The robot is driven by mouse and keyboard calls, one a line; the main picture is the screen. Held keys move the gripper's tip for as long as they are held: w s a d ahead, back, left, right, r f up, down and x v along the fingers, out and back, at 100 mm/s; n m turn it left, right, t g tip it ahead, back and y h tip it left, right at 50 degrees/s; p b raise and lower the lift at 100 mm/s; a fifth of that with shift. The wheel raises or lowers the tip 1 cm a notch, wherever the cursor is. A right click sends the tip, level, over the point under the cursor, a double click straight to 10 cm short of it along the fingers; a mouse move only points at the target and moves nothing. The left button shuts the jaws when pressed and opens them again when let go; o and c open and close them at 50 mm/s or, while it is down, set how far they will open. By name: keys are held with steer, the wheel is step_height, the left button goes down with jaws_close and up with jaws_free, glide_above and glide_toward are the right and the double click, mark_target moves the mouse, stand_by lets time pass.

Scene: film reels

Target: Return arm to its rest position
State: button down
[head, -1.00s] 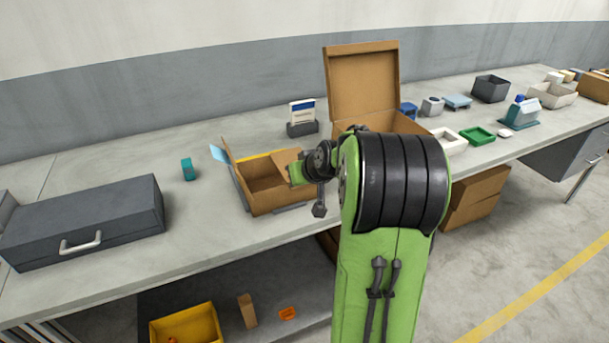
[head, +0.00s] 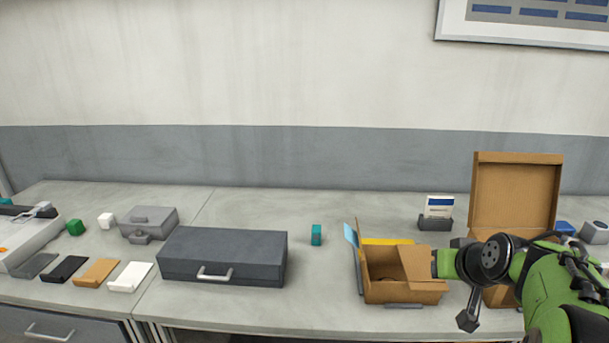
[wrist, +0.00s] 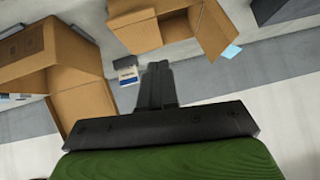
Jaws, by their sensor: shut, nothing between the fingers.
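My green arm (head: 560,290) is at the right in the head view, with its black wrist joint beside the small open cardboard box (head: 405,292). My gripper (wrist: 155,72) shows in the wrist view with its dark fingers together and nothing between them. In the head view the fingers (head: 468,318) seem to hang down at the box's right front, partly hidden by the arm.
A tall open cardboard box (head: 513,190) stands behind the arm. A dark grey case (head: 222,255), a teal block (head: 316,235) and a card holder (head: 435,222) stand on the grey bench (head: 330,300). Several small items lie at the left. The space above the bench's left is clear.

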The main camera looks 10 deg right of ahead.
steer(key=s+a+r+n+g+y+p, duration=0.1)
steer(key=s+a+r+n+p, duration=0.1)
steer(key=s+a, duration=0.6)
steer(key=s+a+r+n+g+y+p, duration=0.1)
steer(key=s+a+r+p, duration=0.15)
steer(key=a, duration=0.95)
steer(key=s+a+f+g, duration=0.1)
steer(key=s+a, duration=0.1)
steer(key=s, duration=0.6)
steer(key=shift+s+f+n, duration=0.25)
steer(key=shift+s+n, duration=0.1)
steer(key=shift+n, duration=0.05)
steer(key=shift+w, duration=0.1)
